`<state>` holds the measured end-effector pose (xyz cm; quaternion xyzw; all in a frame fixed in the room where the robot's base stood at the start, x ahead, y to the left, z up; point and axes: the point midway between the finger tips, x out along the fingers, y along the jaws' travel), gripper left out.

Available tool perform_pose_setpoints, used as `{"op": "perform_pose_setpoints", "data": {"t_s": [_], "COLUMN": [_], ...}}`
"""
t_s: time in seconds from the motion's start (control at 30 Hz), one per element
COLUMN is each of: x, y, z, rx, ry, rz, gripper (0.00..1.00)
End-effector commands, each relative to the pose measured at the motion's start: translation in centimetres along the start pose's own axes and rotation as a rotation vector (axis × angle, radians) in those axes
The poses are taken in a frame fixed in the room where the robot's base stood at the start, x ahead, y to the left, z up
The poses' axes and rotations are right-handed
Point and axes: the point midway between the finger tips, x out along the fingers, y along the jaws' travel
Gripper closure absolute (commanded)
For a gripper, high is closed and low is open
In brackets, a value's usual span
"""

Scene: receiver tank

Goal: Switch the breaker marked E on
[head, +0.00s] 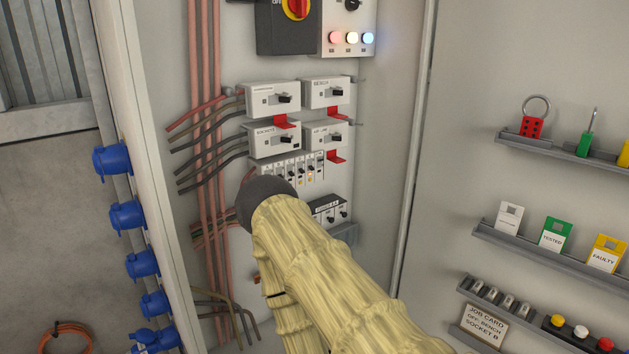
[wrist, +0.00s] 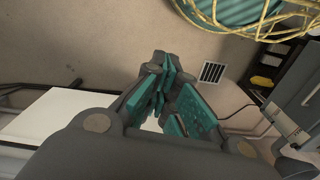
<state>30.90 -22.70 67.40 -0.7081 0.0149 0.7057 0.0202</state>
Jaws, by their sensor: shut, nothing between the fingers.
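A row of small breakers (head: 292,170) sits on the panel in the head view, below four larger switch boxes. Their letters are too small to read, so I cannot tell which is E or how its lever stands. My yellow-sleeved arm reaches up in front of the panel and covers the area below the row's left end. My gripper (wrist: 172,88), with teal finger pads, shows in the wrist view, shut and empty. The wrist view shows floor and no breakers. The gripper is hidden in the head view.
Switch boxes (head: 273,98) with red tabs sit above the row. A darker breaker block (head: 329,211) sits below it, partly behind my arm. Shelves of tags (head: 553,238) line the right wall. The wrist view shows a floor grate (wrist: 212,72) and a yellow-wired basket (wrist: 235,12).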

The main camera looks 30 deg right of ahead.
Motion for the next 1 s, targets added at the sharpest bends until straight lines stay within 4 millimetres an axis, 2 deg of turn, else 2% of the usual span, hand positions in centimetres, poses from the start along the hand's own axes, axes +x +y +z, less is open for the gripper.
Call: {"op": "perform_pose_setpoints", "data": {"t_s": [0.17,0.47,0.77,1.0], "x": [-0.9,-4.8,-10.5,-15.9], "y": [0.4,1.9,4.1,6.4], "z": [-3.1,-12.7,-21.7,-27.9], "rx": [0.111,0.469,0.835,1.119], "ry": [0.052,0.204,0.334,0.412], "rz": [-0.013,-0.089,-0.221,-0.365], "gripper": [1.0,1.0,1.0,1.0]}}
